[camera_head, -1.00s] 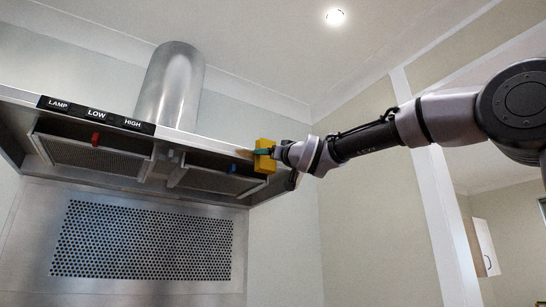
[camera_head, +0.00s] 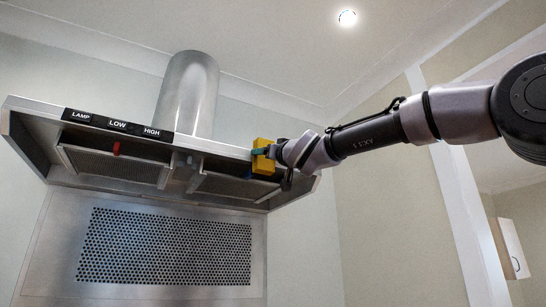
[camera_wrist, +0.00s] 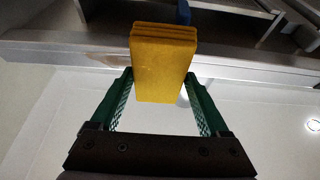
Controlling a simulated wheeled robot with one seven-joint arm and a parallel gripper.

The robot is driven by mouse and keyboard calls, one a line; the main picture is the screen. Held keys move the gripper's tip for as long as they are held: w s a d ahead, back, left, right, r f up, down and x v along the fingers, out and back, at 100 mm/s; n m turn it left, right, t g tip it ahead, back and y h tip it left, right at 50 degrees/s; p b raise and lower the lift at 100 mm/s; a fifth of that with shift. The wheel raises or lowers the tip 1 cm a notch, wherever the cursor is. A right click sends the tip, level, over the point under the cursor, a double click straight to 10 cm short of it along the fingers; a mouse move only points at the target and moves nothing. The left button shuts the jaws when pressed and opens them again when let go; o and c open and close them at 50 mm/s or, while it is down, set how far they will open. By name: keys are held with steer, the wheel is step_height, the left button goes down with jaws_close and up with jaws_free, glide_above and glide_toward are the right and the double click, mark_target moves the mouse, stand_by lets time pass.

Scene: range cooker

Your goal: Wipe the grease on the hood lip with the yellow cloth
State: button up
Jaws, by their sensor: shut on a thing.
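The yellow cloth (camera_head: 264,161), a thick folded pad, is held at the right part of the hood lip (camera_head: 225,150). My gripper (camera_head: 262,152) has its green fingers on either side of the cloth. In the wrist view, the cloth (camera_wrist: 163,62) stands between the fingers of my gripper (camera_wrist: 158,78) and overlaps the metal lip (camera_wrist: 75,52). It looks to be against the lip, but I cannot tell if it presses on it. I see no clear grease on the bare lip now; the part behind the cloth is hidden.
The hood's label strip (camera_head: 117,125) is at the left, with a red tab (camera_head: 116,148) below it. A round duct (camera_head: 188,95) rises behind the lip. A perforated panel (camera_head: 165,247) is below. Free room lies below and right of the hood.

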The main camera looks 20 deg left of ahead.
steer(key=shift+s+a, duration=1.2)
steer(key=shift+s, duration=0.1)
steer(key=w+d, duration=0.8)
steer(key=w, duration=0.2)
steer(key=shift+w+d, duration=0.25)
steer(key=shift+d, duration=0.15)
stand_by(0.5)
steer(key=shift+d, duration=0.1)
steer(key=shift+s+d, duration=1.95)
steer(key=shift+d, duration=0.2)
